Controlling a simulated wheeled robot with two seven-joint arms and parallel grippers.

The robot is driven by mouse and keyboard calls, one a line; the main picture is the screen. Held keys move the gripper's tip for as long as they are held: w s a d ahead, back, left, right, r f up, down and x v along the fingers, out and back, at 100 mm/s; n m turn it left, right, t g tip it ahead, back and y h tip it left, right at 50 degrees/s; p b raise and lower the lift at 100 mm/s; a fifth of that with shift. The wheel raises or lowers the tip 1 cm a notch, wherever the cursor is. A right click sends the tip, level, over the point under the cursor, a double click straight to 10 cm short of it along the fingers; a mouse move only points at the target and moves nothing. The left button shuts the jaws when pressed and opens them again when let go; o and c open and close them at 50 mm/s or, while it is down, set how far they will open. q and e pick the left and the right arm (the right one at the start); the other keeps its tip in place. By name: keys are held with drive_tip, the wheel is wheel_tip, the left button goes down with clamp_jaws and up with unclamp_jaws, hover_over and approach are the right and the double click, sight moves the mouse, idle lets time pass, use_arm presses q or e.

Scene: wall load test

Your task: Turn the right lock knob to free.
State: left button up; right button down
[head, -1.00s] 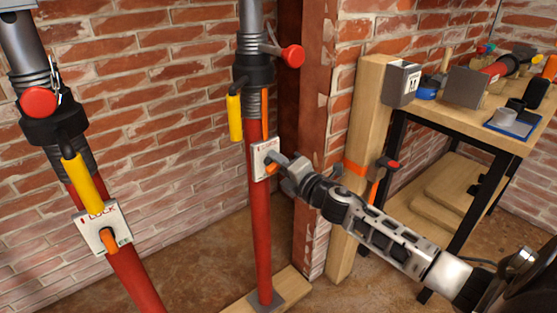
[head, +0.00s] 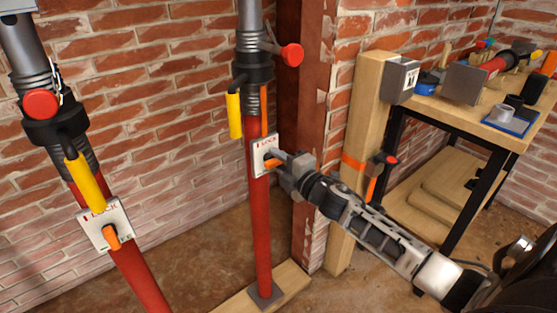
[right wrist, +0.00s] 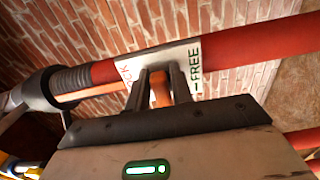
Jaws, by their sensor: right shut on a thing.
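The right red prop (head: 260,215) stands upright, with a white lock plate (head: 262,143) on it. My right gripper (head: 274,159) is at the plate, shut on the orange lock knob (head: 273,163). In the head view the fingers partly cover the knob, which lies close to level. In the right wrist view the orange knob (right wrist: 160,90) sits between the two dark fingers (right wrist: 162,88). There the plate (right wrist: 187,58) shows "FREE" to the right of the fingers and part of "LOCK" to the left. My left gripper is not in view.
A second red prop (head: 140,280) with its own plate and orange knob (head: 111,236) leans at the left. Yellow handles (head: 234,115) hang from the collars. A wooden post (head: 365,120) and a workbench (head: 455,125) with tools stand at the right, near my arm.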

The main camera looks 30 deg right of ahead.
drive_tip(key=shift+f, duration=0.1)
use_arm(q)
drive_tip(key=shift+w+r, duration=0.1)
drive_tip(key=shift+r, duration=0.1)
use_arm(e)
drive_tip(key=c, duration=1.4)
unclamp_jaws()
drive_tip(key=shift+o, duration=0.2)
drive_tip(key=shift+s, duration=0.1)
drive_tip(key=s+d, duration=0.1)
drive_tip(key=s, duration=1.4)
drive_tip(key=shift+s, duration=0.4)
drive_tip(key=shift+d, duration=0.1)
